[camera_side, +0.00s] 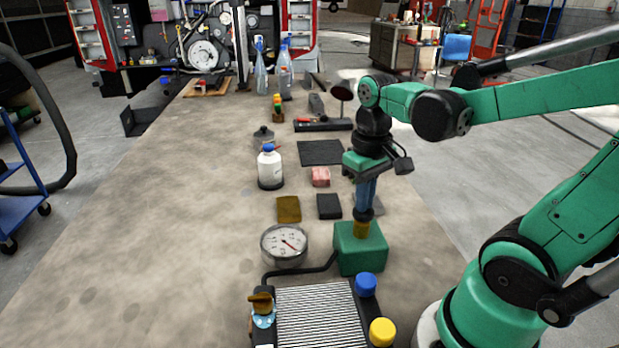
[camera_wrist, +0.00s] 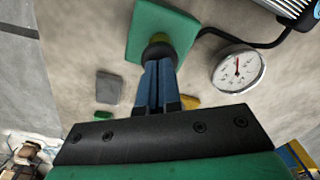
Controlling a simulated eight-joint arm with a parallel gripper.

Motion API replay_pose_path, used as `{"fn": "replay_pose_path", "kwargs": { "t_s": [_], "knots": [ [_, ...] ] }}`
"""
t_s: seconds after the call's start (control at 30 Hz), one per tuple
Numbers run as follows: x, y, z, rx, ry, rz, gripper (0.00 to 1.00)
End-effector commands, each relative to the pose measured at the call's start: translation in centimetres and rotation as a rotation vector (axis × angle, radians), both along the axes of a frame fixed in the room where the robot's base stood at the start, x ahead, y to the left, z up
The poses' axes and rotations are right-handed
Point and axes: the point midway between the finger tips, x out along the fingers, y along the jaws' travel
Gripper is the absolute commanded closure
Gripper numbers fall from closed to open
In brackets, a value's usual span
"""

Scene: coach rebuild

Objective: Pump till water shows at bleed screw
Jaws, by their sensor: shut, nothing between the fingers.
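The green pump block (camera_side: 360,252) stands on the bench with a brass-coloured plunger (camera_side: 361,230) on top. In the wrist view the block (camera_wrist: 146,28) and its dark-topped plunger (camera_wrist: 158,47) lie right at the fingertips. My gripper (camera_side: 364,212) points down with blue fingers shut and empty; its tips (camera_wrist: 158,62) are at the plunger top, touching or nearly so. A dark hose runs from the block to the finned radiator (camera_side: 318,318). The brass bleed screw (camera_side: 261,300) is on the radiator's left; a pale blue patch shows below it, too small to identify.
A round gauge (camera_side: 284,245) with a red needle stands left of the block. Blue (camera_side: 365,285) and yellow (camera_side: 382,332) caps are on the radiator's right. The bench's left side is clear.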

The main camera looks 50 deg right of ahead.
Motion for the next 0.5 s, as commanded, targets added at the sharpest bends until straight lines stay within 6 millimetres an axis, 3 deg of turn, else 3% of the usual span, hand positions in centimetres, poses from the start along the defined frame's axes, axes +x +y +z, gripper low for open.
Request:
{"fn": "replay_pose_path", "kwargs": {
  "t_s": [0.23, 0.5],
  "knots": [
    [0.0, 0.0, 0.2, 0.000, 0.000, 0.000, 1.00],
    [0.0, 0.0, 2.1, 0.000, 0.000, 0.000, 1.00]
  ]
}}
